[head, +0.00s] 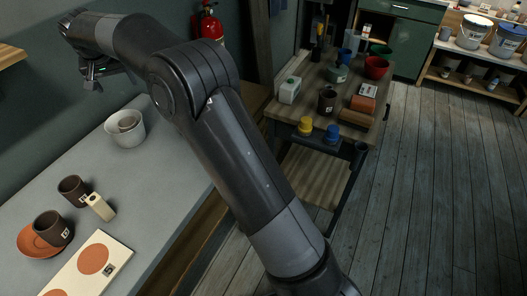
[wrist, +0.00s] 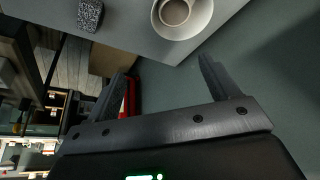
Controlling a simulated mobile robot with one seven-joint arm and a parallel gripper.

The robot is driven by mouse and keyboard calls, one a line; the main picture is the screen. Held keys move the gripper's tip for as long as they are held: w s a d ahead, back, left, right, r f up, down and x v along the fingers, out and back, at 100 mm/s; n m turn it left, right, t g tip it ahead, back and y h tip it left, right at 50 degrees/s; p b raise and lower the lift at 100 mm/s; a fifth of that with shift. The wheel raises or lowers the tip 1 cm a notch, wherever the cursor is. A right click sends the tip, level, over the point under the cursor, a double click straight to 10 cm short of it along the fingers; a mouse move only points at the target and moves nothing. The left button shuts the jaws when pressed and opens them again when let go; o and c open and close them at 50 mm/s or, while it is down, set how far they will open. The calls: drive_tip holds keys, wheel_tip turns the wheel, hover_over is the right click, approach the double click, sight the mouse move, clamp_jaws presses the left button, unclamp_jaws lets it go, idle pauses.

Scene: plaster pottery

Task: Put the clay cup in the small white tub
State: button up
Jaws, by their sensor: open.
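The small white tub (head: 110,131) stands near the wall on the grey worktop. A grey-brown clay cup (head: 129,122) is inside it, with its rim showing near the tub's rim; I cannot tell if it tilts. In the wrist view the tub (wrist: 204,22) and the cup in it (wrist: 175,12) show at the top edge, partly cut off. My gripper (head: 92,72) is up near the wall, above and apart from the tub. In the wrist view its fingers (wrist: 163,72) are spread, with nothing held between them.
Two dark cups (head: 73,188) (head: 49,230), an orange saucer (head: 29,240), a pale block (head: 99,207) and a board with orange discs (head: 75,275) occupy the worktop's near left. A speckled block (wrist: 90,14) shows in the wrist view. A red extinguisher (head: 211,24) hangs behind.

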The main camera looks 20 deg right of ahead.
drive_tip(key=s+d+r, duration=0.5)
drive_tip(key=s+d, duration=0.5)
drive_tip(key=d, duration=0.1)
drive_tip(key=s+d+r, duration=0.6)
drive_tip(key=s+d, duration=0.3)
drive_tip(key=d, duration=0.1)
drive_tip(key=s+d+f, duration=0.3)
drive_tip(key=s+d, duration=0.1)
drive_tip(key=s, duration=0.4)
drive_tip(key=s+d+f, duration=0.3)
drive_tip(key=s+d, duration=0.1)
drive_tip(key=s, duration=0.5)
drive_tip(key=s+d+f+t, duration=0.1)
drive_tip(key=s+d+f, duration=0.2)
drive_tip(key=s, duration=0.5)
drive_tip(key=shift+s+d+f, duration=0.2)
drive_tip(key=shift+d+f, duration=0.2)
